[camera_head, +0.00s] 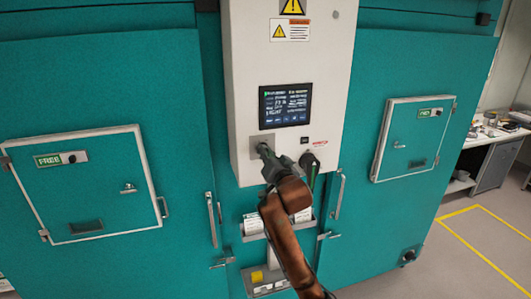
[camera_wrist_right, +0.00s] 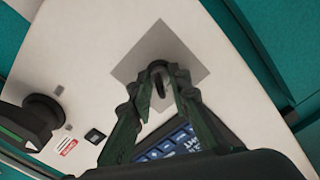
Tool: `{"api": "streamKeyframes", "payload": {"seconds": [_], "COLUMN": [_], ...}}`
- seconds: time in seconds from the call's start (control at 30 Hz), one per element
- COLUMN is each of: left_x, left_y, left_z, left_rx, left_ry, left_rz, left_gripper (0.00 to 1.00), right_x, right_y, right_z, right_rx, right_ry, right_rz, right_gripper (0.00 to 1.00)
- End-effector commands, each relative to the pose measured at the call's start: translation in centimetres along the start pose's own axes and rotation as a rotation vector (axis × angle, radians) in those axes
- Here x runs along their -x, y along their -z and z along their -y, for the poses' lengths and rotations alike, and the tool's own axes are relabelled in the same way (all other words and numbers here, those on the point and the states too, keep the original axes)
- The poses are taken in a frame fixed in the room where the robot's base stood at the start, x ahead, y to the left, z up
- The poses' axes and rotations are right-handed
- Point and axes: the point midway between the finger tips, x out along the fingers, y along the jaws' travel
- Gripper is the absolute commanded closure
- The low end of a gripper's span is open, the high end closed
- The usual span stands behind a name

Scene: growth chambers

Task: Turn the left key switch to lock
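The left key switch (camera_wrist_right: 158,82) is a small dark key in a round dark seat on a square grey plate (camera_wrist_right: 185,52), seen in the right wrist view. In the head view its plate (camera_head: 256,141) is low on the white control panel, and the key is hidden by my right gripper (camera_head: 264,150). In the right wrist view the right gripper (camera_wrist_right: 162,78) has its two fingertips on either side of the key, apart, with a slight gap seeming to show. Whether either finger touches the key is unclear. My left gripper is not in view.
The white panel (camera_head: 240,60) carries a dark screen (camera_head: 286,105). A dark knob (camera_wrist_right: 42,115) sticks out beside the plate in the wrist view. Teal chamber doors with handles (camera_head: 211,220) stand on both sides. A clear floor area (camera_head: 480,240) lies at the right.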

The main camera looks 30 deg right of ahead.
Motion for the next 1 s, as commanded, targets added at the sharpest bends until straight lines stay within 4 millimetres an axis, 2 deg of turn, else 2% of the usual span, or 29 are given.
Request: {"api": "streamKeyframes", "payload": {"seconds": [0.47,0.67,1.0], "left_x": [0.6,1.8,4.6], "left_y": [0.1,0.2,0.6], "left_z": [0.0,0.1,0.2], "left_rx": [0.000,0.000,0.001], "left_ry": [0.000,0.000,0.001], "left_rz": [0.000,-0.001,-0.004], "left_gripper": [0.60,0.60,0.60], "right_x": [0.0,0.0,0.0], "right_y": [0.1,0.2,0.2], "right_z": [0.0,0.0,0.0], "right_rx": [0.051,0.171,0.482], "right_ry": [-0.002,-0.003,-0.003], "right_rz": [0.001,0.001,0.003], "right_gripper": [1.00,1.00,1.00]}}
